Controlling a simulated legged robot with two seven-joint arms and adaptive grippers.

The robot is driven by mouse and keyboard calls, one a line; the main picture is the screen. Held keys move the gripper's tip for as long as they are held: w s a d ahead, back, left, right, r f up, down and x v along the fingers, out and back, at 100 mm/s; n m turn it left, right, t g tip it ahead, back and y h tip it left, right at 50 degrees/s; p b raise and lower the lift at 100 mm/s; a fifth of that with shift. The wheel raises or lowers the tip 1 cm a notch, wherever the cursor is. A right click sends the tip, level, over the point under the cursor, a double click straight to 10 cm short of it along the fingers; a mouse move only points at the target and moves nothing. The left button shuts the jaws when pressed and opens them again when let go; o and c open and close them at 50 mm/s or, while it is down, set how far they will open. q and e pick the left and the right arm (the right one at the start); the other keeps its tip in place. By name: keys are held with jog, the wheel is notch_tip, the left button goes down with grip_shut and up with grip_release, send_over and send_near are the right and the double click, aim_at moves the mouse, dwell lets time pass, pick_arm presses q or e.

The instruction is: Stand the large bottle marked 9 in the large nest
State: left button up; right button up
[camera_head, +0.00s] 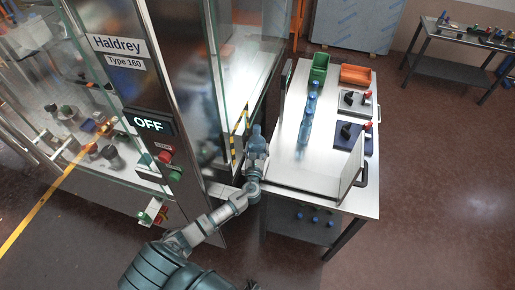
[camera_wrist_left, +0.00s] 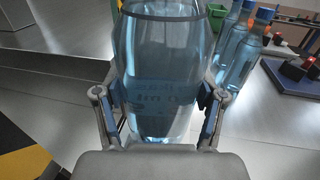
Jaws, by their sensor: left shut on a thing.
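My left gripper (camera_head: 255,168) is shut on a clear blue bottle (camera_head: 257,145), which stands upright between the machine and the table. In the left wrist view the bottle (camera_wrist_left: 162,55) fills the middle, with the fingers of my left gripper (camera_wrist_left: 160,100) on both sides of it. Faint print shows on it, but I cannot read a 9. More blue bottles (camera_head: 305,125) stand in a row on the table; they also show in the left wrist view (camera_wrist_left: 240,48). I cannot make out the large nest. My right gripper is out of view.
A machine with an OFF display (camera_head: 148,124) and glass panels stands at the left. The steel table (camera_head: 338,92) carries a green bin (camera_head: 319,66), an orange bin (camera_head: 355,75) and a blue plate (camera_head: 350,138) with dark parts. A low clear panel (camera_head: 352,168) borders its front.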

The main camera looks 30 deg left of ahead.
pick_arm(q)
jog(key=shift+a+r, duration=0.1)
jog(key=shift+a, duration=0.05)
jog(key=shift+a, duration=0.35)
jog(key=shift+d, duration=0.15)
jog(key=shift+p, duration=0.3)
dwell(0.3)
jog(key=shift+f+b, duration=1.5)
jog(key=shift+f, duration=0.45)
jog(key=o, duration=1.7)
jog(key=shift+o, duration=0.4)
jog(key=shift+f, duration=0.15)
